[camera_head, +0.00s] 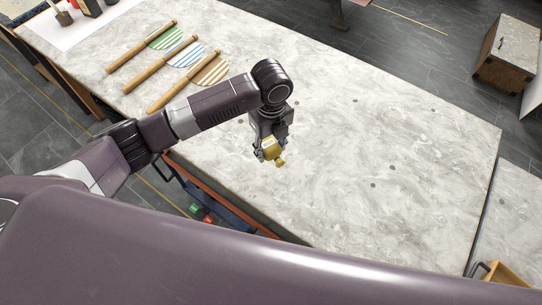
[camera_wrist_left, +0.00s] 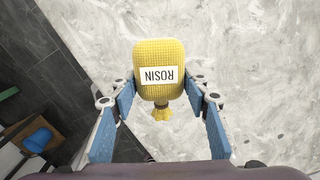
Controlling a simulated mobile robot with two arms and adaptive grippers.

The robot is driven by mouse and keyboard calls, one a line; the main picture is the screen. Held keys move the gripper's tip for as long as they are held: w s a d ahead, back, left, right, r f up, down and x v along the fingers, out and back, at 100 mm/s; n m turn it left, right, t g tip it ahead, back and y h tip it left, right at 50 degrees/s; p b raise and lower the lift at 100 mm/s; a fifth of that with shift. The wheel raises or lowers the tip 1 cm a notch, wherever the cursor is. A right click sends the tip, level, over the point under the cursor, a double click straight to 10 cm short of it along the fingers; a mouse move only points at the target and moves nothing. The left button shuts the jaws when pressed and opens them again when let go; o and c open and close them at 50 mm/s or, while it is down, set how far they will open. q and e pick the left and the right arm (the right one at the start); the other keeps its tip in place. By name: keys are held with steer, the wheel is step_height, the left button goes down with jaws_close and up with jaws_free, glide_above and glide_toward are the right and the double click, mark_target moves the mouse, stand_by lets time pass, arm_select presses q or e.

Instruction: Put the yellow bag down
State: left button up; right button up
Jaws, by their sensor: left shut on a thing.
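The yellow bag (camera_wrist_left: 160,60) has a white label reading ROSIN and a gathered, tied neck. In the left wrist view it sits between the two blue finger pads of my left gripper (camera_wrist_left: 160,98), which is shut on it. In the head view the bag (camera_head: 279,160) shows small and partly hidden below my left gripper (camera_head: 268,152), over the near part of the pale marble-like table (camera_head: 400,150). I cannot tell whether the bag touches the table top. My right gripper is not in view.
Several wooden-handled tools with striped round heads, one of them green-striped (camera_head: 165,38), lie at the table's upper left. A white sheet (camera_head: 85,28) with containers is beyond them. A wooden box (camera_head: 497,272) stands at the lower right. The table's middle and right are clear.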

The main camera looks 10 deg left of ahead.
mark_target(271, 164)
arm_select(q)
step_height(271, 164, down, 6)
steer(key=shift+p, duration=0.3)
steer(key=shift+f, duration=0.15)
steer(key=shift+f, duration=0.2)
steer(key=o, duration=1.2)
steer(key=shift+r, duration=0.1)
steer(key=shift+r, duration=0.2)
step_height(271, 164, up, 12)
steer(key=shift+f+b, duration=0.1)
steer(key=shift+b, duration=0.65)
